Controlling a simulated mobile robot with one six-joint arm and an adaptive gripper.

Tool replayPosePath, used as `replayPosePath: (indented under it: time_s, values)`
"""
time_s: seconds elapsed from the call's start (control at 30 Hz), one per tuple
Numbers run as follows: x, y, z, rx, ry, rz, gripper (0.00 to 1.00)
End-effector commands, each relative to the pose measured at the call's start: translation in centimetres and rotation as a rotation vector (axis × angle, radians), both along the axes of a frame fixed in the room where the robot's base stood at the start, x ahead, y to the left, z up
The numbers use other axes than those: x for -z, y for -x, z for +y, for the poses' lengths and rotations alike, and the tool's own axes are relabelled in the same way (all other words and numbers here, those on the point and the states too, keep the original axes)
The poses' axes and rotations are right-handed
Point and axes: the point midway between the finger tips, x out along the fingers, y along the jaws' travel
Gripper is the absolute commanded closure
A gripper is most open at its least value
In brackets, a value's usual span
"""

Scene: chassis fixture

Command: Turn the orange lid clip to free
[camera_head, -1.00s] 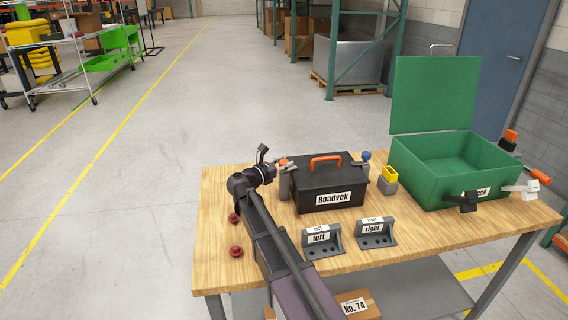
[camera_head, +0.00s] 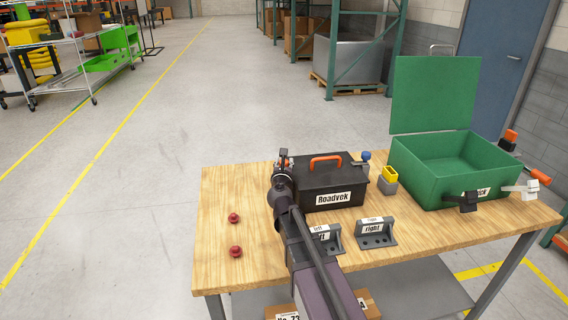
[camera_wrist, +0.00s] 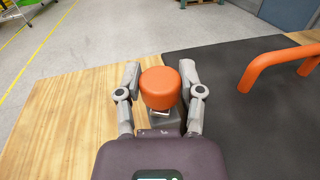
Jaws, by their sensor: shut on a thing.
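The black box (camera_head: 322,198) labelled "Roadvek" stands on the table with an orange handle (camera_head: 325,159) on its lid. The orange lid clip (camera_wrist: 160,87) shows in the wrist view as a rounded orange knob on a grey mount at the box's left side. My gripper (camera_wrist: 162,82) has one finger on each side of the knob and is shut on it. In the head view my gripper (camera_head: 283,160) is at the box's left end, and my arm hides most of the clip there. The lid looks closed.
A blue-topped clip (camera_head: 365,157) is at the box's right side, near a yellow-and-grey block (camera_head: 389,179). An open green case (camera_head: 430,185) stands at right. Grey brackets marked left and right (camera_head: 376,233) are in front. Two red knobs (camera_head: 235,251) lie at left.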

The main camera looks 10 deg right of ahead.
Motion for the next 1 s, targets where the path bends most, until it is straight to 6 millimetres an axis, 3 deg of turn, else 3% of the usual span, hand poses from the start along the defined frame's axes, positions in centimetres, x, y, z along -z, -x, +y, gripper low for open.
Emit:
replayPosePath:
  time_s: [0.4, 0.97, 1.0]
  values:
    - [-0.05, -0.17, -0.27, -0.196, 0.0, 0.0, 0.98]
    - [-0.05, -0.23, -0.17, -0.232, 0.0, 0.0, 0.98]
    - [-0.05, -0.24, -0.18, -0.232, 0.0, 0.0, 0.48]
